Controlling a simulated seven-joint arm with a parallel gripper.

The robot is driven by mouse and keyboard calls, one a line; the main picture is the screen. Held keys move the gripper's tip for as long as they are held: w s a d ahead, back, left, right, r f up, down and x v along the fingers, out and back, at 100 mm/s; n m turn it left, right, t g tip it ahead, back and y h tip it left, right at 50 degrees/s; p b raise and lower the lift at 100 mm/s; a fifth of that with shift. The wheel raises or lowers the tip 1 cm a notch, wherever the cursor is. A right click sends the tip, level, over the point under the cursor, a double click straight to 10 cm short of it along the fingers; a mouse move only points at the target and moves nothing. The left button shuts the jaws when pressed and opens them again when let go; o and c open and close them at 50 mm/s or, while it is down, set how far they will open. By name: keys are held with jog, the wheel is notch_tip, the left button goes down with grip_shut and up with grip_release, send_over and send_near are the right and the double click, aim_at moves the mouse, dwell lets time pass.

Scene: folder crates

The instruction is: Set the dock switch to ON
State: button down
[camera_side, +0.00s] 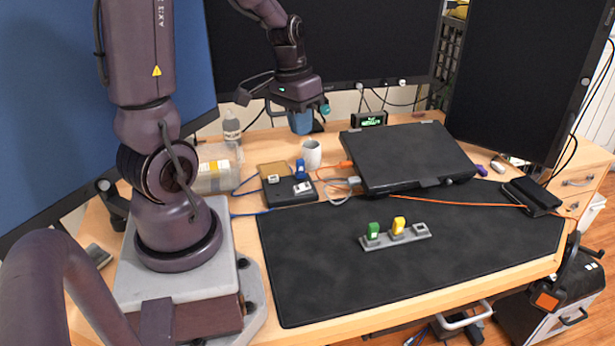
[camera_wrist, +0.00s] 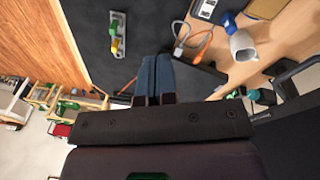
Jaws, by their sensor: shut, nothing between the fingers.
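The dock (camera_side: 284,198) is a small black box on the desk behind the mat, left of the laptop. A small pale part (camera_side: 302,187), perhaps the switch, sits on its top; its setting is too small to read. A blue stick (camera_side: 300,168) stands upright at the dock's back. In the wrist view the dock (camera_wrist: 205,9) is cut off by the top edge, with the blue stick (camera_wrist: 229,22) beside it. My gripper (camera_side: 303,122) is raised behind the dock, above the white mug, touching nothing visible. Its blue fingers (camera_wrist: 157,78) are shut and empty.
A white mug (camera_side: 311,154) stands close behind the dock. A closed black laptop (camera_side: 405,155) is to the right, with grey and orange cables between. A grey strip (camera_side: 395,238) with green and yellow sticks lies on the dark mat (camera_side: 320,280). A clear box (camera_side: 215,170) is left.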

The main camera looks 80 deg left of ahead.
aim_at(308, 184)
jog(key=w+a+f+m, duration=0.1)
jog(key=a+f+m, duration=0.4)
jog(key=a+f, duration=0.3)
jog(key=shift+t+y, duration=0.3)
jog(key=shift+t, duration=0.1)
jog(key=x, duration=0.4)
jog(key=a+x, duration=0.1)
jog(key=x, duration=0.6)
jog(key=shift+w+a+f, duration=0.15)
jog(key=shift+w+f, duration=0.1)
jog(key=shift+w, duration=0.05)
